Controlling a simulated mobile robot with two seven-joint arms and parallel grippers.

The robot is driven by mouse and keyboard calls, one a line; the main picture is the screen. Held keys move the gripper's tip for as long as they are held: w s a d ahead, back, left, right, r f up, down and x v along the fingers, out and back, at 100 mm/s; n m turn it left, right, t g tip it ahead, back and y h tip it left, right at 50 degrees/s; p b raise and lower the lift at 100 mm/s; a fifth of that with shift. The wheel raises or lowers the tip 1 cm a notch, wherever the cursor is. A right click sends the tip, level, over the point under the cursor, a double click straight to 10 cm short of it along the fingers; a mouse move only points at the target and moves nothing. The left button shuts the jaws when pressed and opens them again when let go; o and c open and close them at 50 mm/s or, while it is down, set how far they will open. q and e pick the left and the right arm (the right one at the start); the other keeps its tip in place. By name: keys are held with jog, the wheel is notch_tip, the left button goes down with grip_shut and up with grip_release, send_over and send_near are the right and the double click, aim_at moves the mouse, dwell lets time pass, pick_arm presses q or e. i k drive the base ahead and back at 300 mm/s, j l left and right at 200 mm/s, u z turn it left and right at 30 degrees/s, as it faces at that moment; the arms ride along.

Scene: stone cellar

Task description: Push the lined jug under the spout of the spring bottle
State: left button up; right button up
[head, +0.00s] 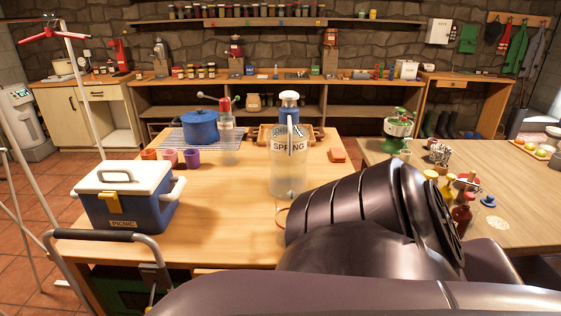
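The spring bottle (289,174) is a tall clear dispenser with a SPRING label and a blue and white top. It stands upright near the middle of the wooden table, with a small spout low at its front, just beyond my dark arm. I cannot make out a lined jug. A thin orange curved edge (281,217) shows beside my arm, in front of the bottle; what it belongs to is hidden. My dark arm covers the table's front right. Neither gripper is in view.
A blue and white picnic cooler (127,197) stands at the table's left. A blue pot (201,127), small coloured cups (170,156) and a clear red-collared bottle (227,152) stand behind. A second table (500,210) at the right holds several bottles. The table between cooler and bottle is clear.

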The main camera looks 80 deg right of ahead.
aim_at(283, 202)
jog(key=z, duration=2.5)
